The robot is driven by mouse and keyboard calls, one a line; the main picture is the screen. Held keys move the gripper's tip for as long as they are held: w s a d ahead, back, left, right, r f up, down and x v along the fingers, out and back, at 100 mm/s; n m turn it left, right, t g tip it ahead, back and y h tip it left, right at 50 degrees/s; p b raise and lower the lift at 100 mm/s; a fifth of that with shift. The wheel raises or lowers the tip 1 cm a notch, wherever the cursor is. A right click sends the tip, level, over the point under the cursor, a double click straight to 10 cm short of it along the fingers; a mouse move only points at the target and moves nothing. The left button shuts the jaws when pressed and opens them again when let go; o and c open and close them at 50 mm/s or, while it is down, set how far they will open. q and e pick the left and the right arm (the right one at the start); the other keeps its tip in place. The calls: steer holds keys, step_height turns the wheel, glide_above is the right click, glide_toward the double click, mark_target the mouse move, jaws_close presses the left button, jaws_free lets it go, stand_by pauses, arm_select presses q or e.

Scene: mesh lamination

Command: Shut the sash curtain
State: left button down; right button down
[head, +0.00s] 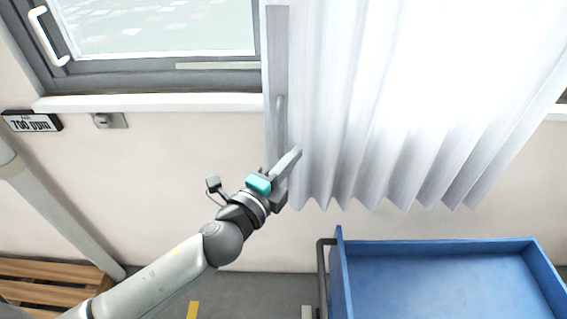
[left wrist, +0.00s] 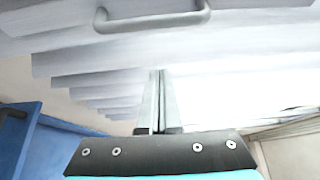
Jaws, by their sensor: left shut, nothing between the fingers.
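The pale pleated sash curtain (head: 350,110) hangs over the right part of the window, and its folds also show in the left wrist view (left wrist: 90,65). A grey edge bar (head: 277,60) runs down its left side and carries a bow handle (head: 280,108). The handle also shows at the top of the left wrist view (left wrist: 152,24). My left gripper (head: 297,152) is shut and empty, in front of the curtain's lower left part, below and right of the handle. In the left wrist view its fingers (left wrist: 158,75) are together and the handle is apart from them. My right gripper is out of view.
The window (head: 155,25) is uncovered left of the curtain, with a white sill (head: 150,103) below. A blue cart (head: 440,245) stands at lower right. A wooden slatted bench (head: 50,272) and a pipe (head: 60,205) are at left. A label plate (head: 31,121) is on the wall.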

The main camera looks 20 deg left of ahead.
arm_select(q)
steer(key=w+a, duration=0.1)
steer(key=w, duration=0.1)
steer(key=w+a, duration=0.2)
steer(key=shift+w+p, duration=0.1)
steer(key=shift+p, duration=0.3)
steer(key=shift+a+f, duration=0.1)
steer(key=shift+a, duration=0.05)
